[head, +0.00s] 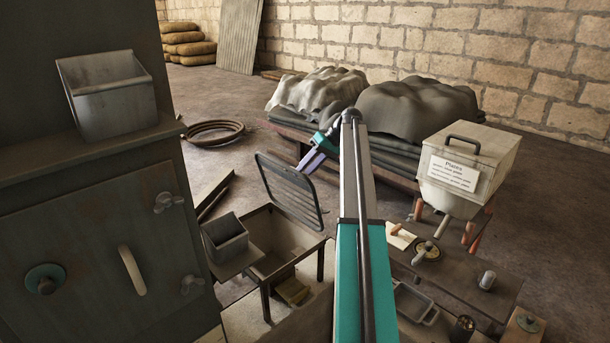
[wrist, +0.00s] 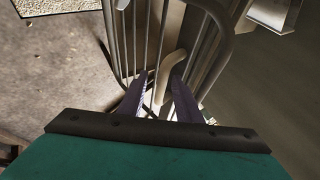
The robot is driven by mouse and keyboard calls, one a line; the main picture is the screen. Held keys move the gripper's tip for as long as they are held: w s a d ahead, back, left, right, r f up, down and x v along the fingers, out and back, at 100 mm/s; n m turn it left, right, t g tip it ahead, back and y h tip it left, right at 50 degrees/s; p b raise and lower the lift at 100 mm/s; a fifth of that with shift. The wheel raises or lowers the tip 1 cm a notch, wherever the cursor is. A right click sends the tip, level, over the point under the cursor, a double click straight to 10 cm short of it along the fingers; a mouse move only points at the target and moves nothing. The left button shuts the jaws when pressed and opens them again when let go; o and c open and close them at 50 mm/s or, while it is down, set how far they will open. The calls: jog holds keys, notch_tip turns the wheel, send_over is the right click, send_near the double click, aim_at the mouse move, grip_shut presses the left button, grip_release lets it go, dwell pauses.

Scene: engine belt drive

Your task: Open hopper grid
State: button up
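The hopper grid (head: 291,190) is a dark barred frame, raised and steeply tilted above the hopper (head: 298,244), a box on legs with its top opening uncovered. In the wrist view the grid bars (wrist: 150,45) fill the middle. My gripper (head: 305,168) is at the grid's upper right edge in the head view. In the wrist view my gripper (wrist: 161,80) has its two purple fingers apart, close to the bars. A tan curved piece (wrist: 166,88) shows between the fingers; I cannot tell whether they touch it.
A small grey bin (head: 225,238) stands left of the hopper opening. A grey cabinet (head: 90,240) fills the left side. A table with covered heaps (head: 420,105) stands behind. Coiled hose (head: 213,132) lies on the floor.

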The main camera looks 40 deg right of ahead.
aim_at(310, 182)
jog(key=shift+s+a+r, duration=0.15)
jog(key=shift+s+r, duration=0.1)
jog(key=shift+r, duration=0.3)
jog(key=shift+s+a+r, duration=0.15)
jog(key=shift+s+r, duration=0.05)
jog(key=shift+r, duration=0.35)
jog(key=shift+s+a, duration=0.35)
jog(key=shift+s, duration=0.2)
jog(key=s+a+b, duration=0.1)
jog(key=s+a, duration=0.1)
jog(key=s, duration=0.1)
jog(key=s+a+r+b, duration=0.1)
jog(key=s+a+b, duration=0.1)
jog(key=s, duration=0.1)
jog(key=s+a+b, duration=0.2)
jog(key=s, duration=0.2)
jog(key=shift+s+a+r, duration=0.1)
jog(key=shift+r, duration=0.05)
jog(key=shift+s+a+r+b, duration=0.2)
jog(key=shift+s+a+b, duration=0.2)
jog(key=shift+s, duration=0.4)
